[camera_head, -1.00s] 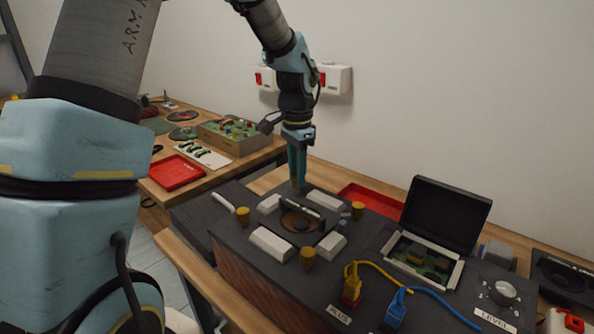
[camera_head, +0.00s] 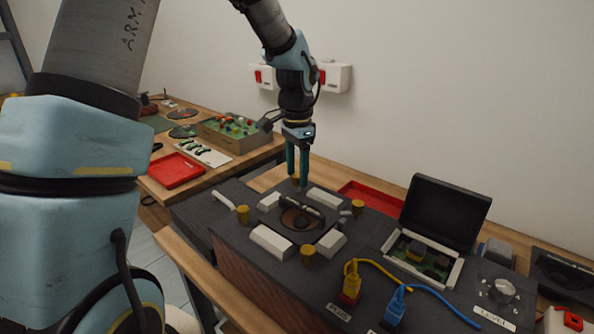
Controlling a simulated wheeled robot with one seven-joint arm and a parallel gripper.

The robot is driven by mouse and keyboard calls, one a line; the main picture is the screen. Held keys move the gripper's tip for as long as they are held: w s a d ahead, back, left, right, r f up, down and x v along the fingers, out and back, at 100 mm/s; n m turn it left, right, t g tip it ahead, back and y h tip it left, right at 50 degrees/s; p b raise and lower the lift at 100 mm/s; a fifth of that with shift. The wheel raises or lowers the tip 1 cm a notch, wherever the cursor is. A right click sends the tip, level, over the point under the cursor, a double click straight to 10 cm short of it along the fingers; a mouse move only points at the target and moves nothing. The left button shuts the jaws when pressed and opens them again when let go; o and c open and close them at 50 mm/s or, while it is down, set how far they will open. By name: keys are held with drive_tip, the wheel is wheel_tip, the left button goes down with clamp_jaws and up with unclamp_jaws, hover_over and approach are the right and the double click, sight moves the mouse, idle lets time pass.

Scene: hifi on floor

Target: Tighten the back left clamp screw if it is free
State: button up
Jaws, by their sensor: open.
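The dark device (camera_head: 225,226) carries a round black speaker-like part (camera_head: 300,218) on a plate, with white blocks around it. Yellow clamp screws stand at its corners: front left (camera_head: 242,214), front right (camera_head: 307,254) and back right (camera_head: 357,208). The back left clamp screw (camera_head: 296,183) shows only partly, at my gripper's fingertips. My gripper (camera_head: 297,181) points down there with its fingers apart, one on each side of that screw as seen here. I cannot tell whether they touch it, or whether the screw is loose.
A dark bar (camera_head: 307,203) lies across the round part. To the right are an open black-lidded case (camera_head: 440,225), yellow (camera_head: 351,278) and blue (camera_head: 397,302) plugs with cables, and a knob (camera_head: 501,290). A red tray (camera_head: 372,198) lies behind the device.

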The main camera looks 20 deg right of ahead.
sight(297, 175)
wheel_tip(297, 175, up, 11)
drive_tip(key=b, duration=0.1)
drive_tip(key=shift+b, duration=0.4)
drive_tip(key=shift+f, duration=0.1)
drive_tip(key=s+a+f+n, duration=0.2)
drive_tip(key=a+n, duration=0.3)
drive_tip(key=a, duration=0.4)
drive_tip(key=s+a+f+n+t, duration=0.1)
drive_tip(key=a+f+n, duration=0.4)
drive_tip(key=a, duration=0.5)
drive_tip(key=s+a+f+n, duration=0.3)
drive_tip(key=s+a+n, duration=0.1)
drive_tip(key=a, duration=0.6)
drive_tip(key=shift+a+f+n+t, duration=0.2)
drive_tip(key=shift+a+n+t, duration=0.1)
drive_tip(key=shift+n, duration=0.2)
idle(3.5)
